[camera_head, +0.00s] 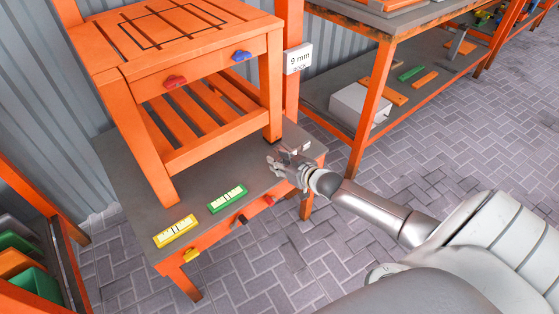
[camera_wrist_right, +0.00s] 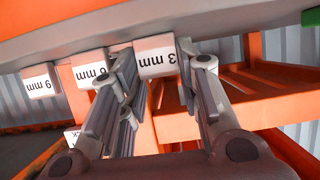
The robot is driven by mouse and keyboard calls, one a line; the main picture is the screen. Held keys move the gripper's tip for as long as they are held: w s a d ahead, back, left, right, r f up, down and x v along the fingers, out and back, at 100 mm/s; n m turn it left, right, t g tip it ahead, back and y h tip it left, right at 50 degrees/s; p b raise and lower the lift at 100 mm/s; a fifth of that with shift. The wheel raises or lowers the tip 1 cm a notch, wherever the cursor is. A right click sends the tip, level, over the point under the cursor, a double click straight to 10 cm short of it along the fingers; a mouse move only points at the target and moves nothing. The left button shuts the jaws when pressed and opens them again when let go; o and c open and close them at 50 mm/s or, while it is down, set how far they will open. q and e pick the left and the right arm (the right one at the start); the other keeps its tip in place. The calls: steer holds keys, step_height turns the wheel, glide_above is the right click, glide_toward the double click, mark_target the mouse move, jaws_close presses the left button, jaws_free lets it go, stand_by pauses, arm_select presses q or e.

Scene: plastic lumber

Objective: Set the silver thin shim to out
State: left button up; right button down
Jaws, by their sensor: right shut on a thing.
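My right gripper (camera_head: 284,166) is at the right end of the lower grey shelf, beside the orange bench leg. In the right wrist view its two fingers (camera_wrist_right: 155,80) stand either side of a white block marked 3 mm, taken as the silver thin shim (camera_wrist_right: 156,58), and are shut on it. The lettering appears upside down there. The shim's far part is hidden, so I cannot tell how far out it sits. My left gripper is not in view.
Blocks marked 6 mm (camera_wrist_right: 89,72) and 9 mm (camera_wrist_right: 40,82) sit beside it in a row. Yellow (camera_head: 176,231) and green (camera_head: 228,198) levels lie on the grey shelf (camera_head: 150,190). An orange bench (camera_head: 215,150) stands behind. Open paved floor (camera_head: 330,270) lies in front.

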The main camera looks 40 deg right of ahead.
steer(key=shift+s+f, duration=0.1)
steer(key=shift+f, duration=0.05)
steer(key=c, duration=1.3)
jaws_free()
steer(key=shift+s, duration=0.1)
steer(key=shift+s+r, duration=0.15)
steer(key=shift+r, duration=0.05)
steer(key=v, duration=1.1)
steer(key=shift+s, duration=0.35)
